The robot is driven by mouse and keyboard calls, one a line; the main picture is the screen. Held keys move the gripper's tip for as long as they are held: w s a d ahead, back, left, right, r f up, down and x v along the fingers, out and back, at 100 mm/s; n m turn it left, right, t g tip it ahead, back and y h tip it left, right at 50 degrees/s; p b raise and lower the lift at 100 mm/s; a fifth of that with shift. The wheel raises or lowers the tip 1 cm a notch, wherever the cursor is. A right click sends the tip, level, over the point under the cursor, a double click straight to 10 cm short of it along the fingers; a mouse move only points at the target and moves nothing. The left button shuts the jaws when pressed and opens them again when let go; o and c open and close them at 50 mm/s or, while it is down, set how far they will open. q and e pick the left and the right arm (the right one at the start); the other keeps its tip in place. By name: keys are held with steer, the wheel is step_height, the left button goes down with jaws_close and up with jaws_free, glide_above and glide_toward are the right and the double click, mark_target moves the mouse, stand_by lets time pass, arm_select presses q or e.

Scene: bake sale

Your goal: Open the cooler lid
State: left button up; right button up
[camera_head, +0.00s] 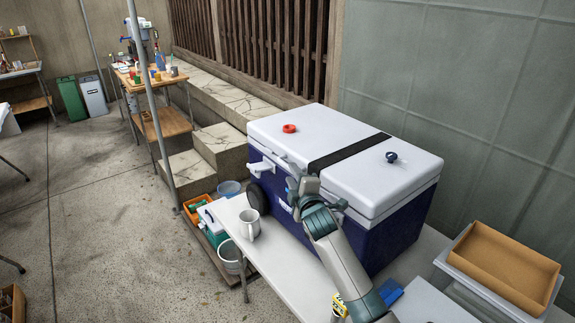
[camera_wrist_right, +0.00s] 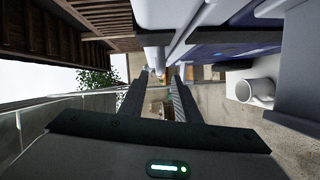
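The cooler (camera_head: 280,205) is a dark blue box with a white lid (camera_head: 275,130), standing on a white table against the wall. The lid lies flat and shut, with a black strap (camera_head: 345,152) across its middle. A white latch (camera_head: 261,168) sticks out from the cooler's front at the left. My right gripper (camera_head: 302,186) is at the cooler's front, just below the lid's edge. In the right wrist view its two fingers (camera_wrist_right: 157,88) are apart, with nothing seen between them. The white lid edge (camera_wrist_right: 170,14) passes above them there. My left gripper is not in view.
A red ring (camera_head: 289,128) and a dark blue knob-like thing (camera_head: 391,157) rest on the lid. A white mug (camera_head: 249,225) stands on the table (camera_head: 283,262), left of my right arm. A tan tray (camera_head: 500,262) is at the right.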

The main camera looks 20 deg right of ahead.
mark_target(287, 167)
steer(key=shift+w+d+f+p, duration=0.15)
steer(key=shift+w+p, duration=0.1)
steer(key=shift+w, duration=1.4)
steer(key=shift+w+a+f+p, duration=0.1)
steer(key=shift+w+p, duration=0.15)
steer(key=shift+w, duration=1.35)
steer(key=shift+c, duration=0.6)
jaws_close()
